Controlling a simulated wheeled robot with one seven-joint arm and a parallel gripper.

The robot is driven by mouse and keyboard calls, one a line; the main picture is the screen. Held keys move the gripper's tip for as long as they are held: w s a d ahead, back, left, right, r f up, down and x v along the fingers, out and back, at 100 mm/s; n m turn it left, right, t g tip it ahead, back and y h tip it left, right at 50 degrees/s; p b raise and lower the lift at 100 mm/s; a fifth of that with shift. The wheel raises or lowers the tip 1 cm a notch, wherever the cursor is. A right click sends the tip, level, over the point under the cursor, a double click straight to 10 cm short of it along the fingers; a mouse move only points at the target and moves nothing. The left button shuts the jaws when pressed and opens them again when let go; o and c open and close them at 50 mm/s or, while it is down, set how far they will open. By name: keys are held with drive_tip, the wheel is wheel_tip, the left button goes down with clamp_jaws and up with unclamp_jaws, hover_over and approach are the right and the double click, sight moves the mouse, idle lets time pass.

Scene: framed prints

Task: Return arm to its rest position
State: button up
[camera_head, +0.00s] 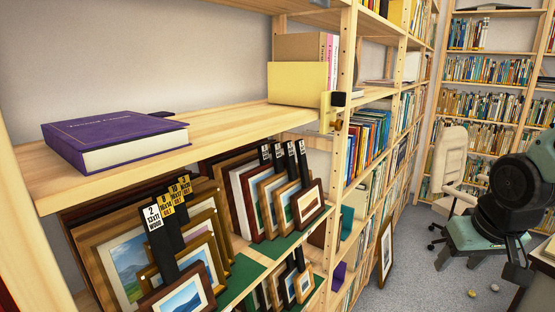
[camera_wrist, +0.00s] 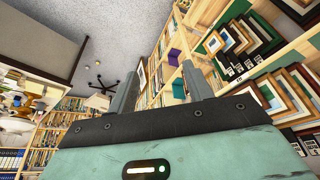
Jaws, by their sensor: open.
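My arm shows at the right of the head view, a dark joint with a pale green link (camera_head: 477,233) below it, out over the floor and apart from the shelves. In the wrist view my gripper (camera_wrist: 158,88) has its two grey fingers spread wide, with nothing between them. The fingertips point toward the floor and shelving beyond.
A wooden shelf unit (camera_head: 230,125) runs along the left. It bears a purple book (camera_head: 115,135), a yellow box (camera_head: 297,83) and framed prints (camera_head: 185,300) with labelled dividers. A framed picture (camera_head: 386,250) leans at the shelf's foot. A pale chair (camera_head: 448,160) stands behind my arm. Grey floor (camera_head: 400,290) lies open between.

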drive_tip(key=s+a+f+n+g+b, duration=0.2)
drive_tip(key=s+a+f+n+b, duration=0.2)
drive_tip(key=s+a, duration=0.5)
drive_tip(key=s+a+f+n+g+b, duration=0.2)
drive_tip(key=s+a+f+n+b, duration=0.2)
drive_tip(key=s+a+f+b, duration=0.4)
drive_tip(key=shift+s+a+f+y, duration=0.35)
drive_tip(key=shift+s+a, duration=0.2)
drive_tip(key=shift+a, duration=0.35)
